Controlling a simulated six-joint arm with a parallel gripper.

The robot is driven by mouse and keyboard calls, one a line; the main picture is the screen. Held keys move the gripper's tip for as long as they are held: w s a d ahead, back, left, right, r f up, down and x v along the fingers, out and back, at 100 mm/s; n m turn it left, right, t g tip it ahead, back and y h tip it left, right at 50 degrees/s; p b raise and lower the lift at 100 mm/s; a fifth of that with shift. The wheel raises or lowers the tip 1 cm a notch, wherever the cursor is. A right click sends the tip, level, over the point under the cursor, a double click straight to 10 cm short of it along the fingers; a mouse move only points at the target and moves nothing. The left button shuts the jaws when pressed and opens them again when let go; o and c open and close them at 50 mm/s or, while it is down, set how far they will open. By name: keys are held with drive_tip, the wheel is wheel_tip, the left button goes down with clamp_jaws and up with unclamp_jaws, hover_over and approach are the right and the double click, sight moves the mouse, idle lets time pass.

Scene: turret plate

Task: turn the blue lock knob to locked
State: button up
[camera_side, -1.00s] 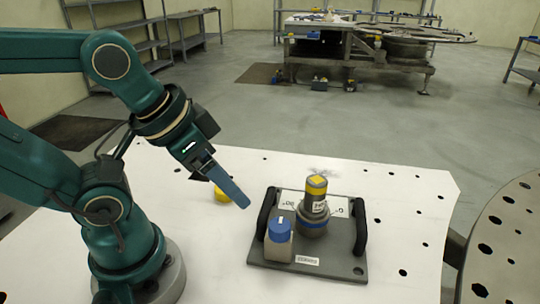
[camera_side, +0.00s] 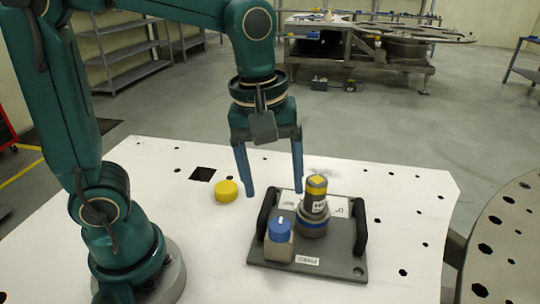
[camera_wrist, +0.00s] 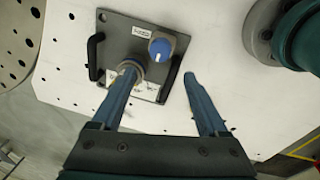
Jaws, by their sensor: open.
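The blue lock knob (camera_side: 280,229) sits on a grey block at the front left of the grey turret plate (camera_side: 338,262). A white pointer line marks its top. It also shows in the wrist view (camera_wrist: 160,48). A dark turret post (camera_side: 315,205) with a yellow top and a blue ring stands upright beside it. My gripper (camera_side: 274,194) is open and empty, pointing down above and behind the knob. In the wrist view my gripper (camera_wrist: 160,75) has its left finger in front of the post, partly hiding it. I cannot tell whether they touch.
Two black handles (camera_side: 359,227) rise from the plate's sides. A yellow round piece (camera_side: 226,190) lies on the white table (camera_side: 190,235) to the left.

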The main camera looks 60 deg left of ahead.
sight(280, 224)
drive_tip(key=shift+w+d+f+g, duration=0.2)
drive_tip(key=shift+d+f+g, duration=0.05)
drive_tip(key=shift+f, duration=0.25)
drive_tip(key=shift+w+d+f+g, duration=0.2)
drive_tip(key=shift+f+g, duration=0.05)
drive_tip(key=shift+f, duration=0.6)
drive_tip(key=shift+d+f, duration=0.1)
drive_tip(key=shift+f, duration=2.45)
clamp_jaws()
